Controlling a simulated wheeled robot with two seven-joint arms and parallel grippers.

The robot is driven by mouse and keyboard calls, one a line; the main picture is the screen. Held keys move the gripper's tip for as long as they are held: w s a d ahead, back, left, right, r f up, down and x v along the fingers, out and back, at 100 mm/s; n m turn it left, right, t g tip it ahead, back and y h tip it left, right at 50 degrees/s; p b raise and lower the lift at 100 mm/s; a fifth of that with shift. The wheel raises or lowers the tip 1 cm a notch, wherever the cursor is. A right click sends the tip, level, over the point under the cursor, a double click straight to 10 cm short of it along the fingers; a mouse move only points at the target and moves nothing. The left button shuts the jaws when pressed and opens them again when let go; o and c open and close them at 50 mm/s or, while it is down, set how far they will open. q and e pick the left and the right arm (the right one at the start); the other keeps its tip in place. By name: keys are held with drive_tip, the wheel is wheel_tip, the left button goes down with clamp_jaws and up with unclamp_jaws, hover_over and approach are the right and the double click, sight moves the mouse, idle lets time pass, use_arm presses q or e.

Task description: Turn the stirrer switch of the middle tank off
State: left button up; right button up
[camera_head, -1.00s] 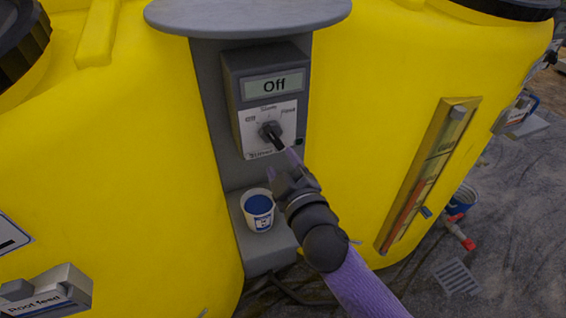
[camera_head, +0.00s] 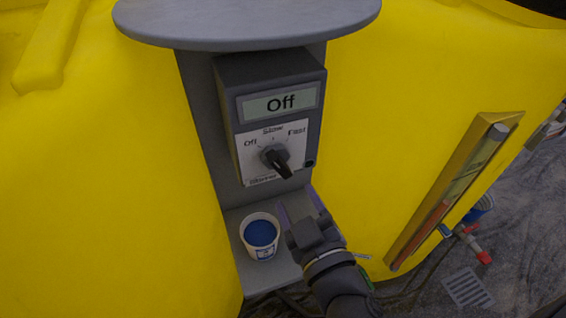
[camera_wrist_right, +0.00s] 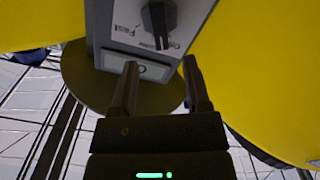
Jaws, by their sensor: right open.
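The stirrer switch box (camera_head: 229,120) is grey and stands on a grey post between yellow tank walls. My left gripper is out of view.
A white cup (camera_head: 261,240) with blue contents stands on the grey ledge (camera_head: 232,217) beside my right gripper. A round grey top (camera_head: 245,22) overhangs the box. A framed level gauge (camera_head: 447,190) is on the yellow tank (camera_head: 410,80) at right.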

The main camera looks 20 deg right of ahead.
sight(281, 170)
drive_tip(key=w, duration=0.5)
drive_tip(key=shift+w+a, duration=0.1)
drive_tip(key=shift+w, duration=0.75)
drive_tip(key=c, duration=0.7)
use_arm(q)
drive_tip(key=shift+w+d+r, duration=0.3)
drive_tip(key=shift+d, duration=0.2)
use_arm(e)
clamp_jaws()
